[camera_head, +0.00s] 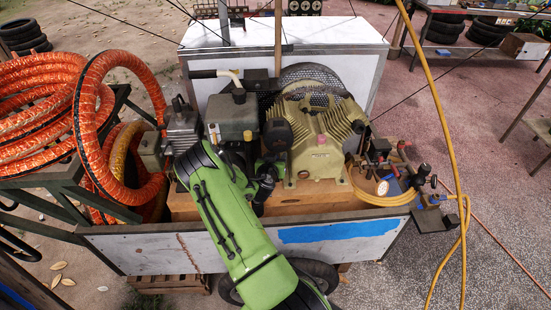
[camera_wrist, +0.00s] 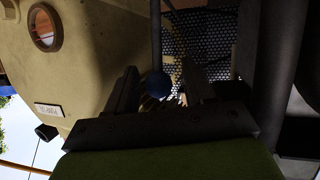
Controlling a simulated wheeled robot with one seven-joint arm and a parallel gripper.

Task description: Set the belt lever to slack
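A thin rod with a blue ball knob (camera_wrist: 157,84), which looks like the belt lever, hangs in the middle of the wrist view in front of a dark mesh guard (camera_wrist: 198,40). My gripper (camera_wrist: 163,92) has its fingers apart, one on each side of the knob. I see gaps beside the knob, so it does not look gripped. In the head view my gripper (camera_head: 266,183) is low between the dark engine (camera_head: 232,115) and the beige compressor pump (camera_head: 320,145). The knob and fingertips are hidden there. The lever's slack and tight marks are not visible.
The beige pump housing with a round sight glass (camera_wrist: 44,27) is close on the left in the wrist view. A dark pipe (camera_wrist: 282,70) is close on the right. Orange hose coils (camera_head: 40,100) lie left of the cart (camera_head: 130,250). A yellow hose (camera_head: 440,100) hangs at right.

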